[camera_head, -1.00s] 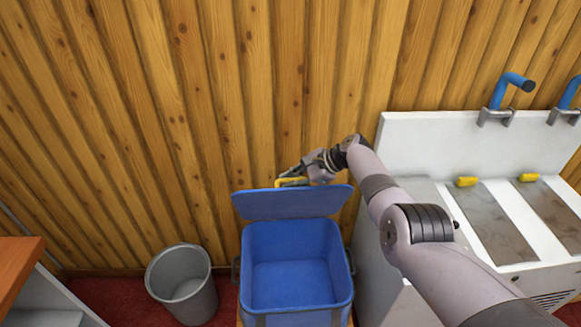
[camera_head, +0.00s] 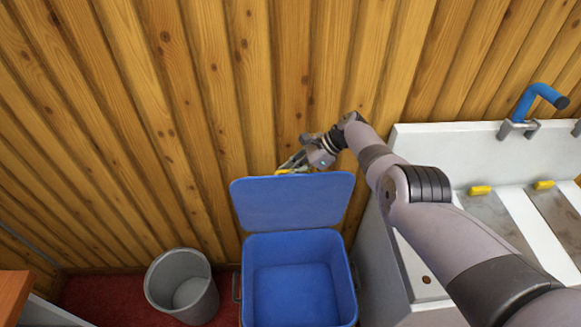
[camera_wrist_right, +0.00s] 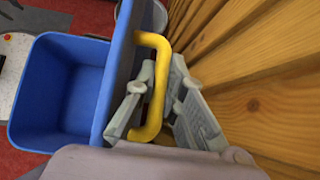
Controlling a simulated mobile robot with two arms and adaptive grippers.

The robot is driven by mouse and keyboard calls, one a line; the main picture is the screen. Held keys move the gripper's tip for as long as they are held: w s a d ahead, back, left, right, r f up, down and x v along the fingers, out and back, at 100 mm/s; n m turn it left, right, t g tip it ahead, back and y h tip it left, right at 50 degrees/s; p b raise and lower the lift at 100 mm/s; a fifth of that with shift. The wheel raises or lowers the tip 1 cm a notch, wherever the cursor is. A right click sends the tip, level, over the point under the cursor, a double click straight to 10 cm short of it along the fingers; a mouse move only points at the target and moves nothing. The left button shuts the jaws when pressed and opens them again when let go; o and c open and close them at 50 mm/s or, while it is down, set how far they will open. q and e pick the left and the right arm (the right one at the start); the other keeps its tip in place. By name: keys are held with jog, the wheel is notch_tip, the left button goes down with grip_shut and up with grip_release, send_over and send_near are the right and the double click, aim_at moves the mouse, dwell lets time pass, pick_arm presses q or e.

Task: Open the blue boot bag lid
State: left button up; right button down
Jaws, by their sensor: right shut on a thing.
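The blue boot bag (camera_head: 293,279) is an open box with an empty inside. Its blue lid (camera_head: 293,203) stands raised at the back edge, close to the wood wall, its inner face toward the head camera. My right gripper (camera_head: 293,165) is behind the lid's top edge. In the right wrist view the right gripper (camera_wrist_right: 152,100) is shut on the lid's yellow handle (camera_wrist_right: 156,90), with one finger on each side of it. The blue lid (camera_wrist_right: 113,75) and the open bag (camera_wrist_right: 60,95) also show there. My left gripper is not in view.
A grey bin (camera_head: 182,287) stands left of the bag on red carpet. The wood wall (camera_head: 200,100) is close behind the lid.

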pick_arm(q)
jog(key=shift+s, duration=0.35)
pick_arm(e)
jog(key=shift+s+f, duration=0.1)
jog(key=shift+s, duration=0.05)
jog(key=c, duration=1.9)
grip_release()
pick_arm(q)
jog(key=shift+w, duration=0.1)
pick_arm(e)
jog(key=shift+d, duration=0.1)
jog(key=shift+w+d+r, duration=0.2)
jog(key=shift+d+r, duration=0.25)
jog(key=shift+r, duration=0.1)
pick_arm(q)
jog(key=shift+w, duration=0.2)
pick_arm(e)
jog(key=v, duration=1)
jog(key=shift+s+d+r, duration=0.1)
jog(key=shift+d+r, duration=0.05)
jog(key=shift+d, duration=0.05)
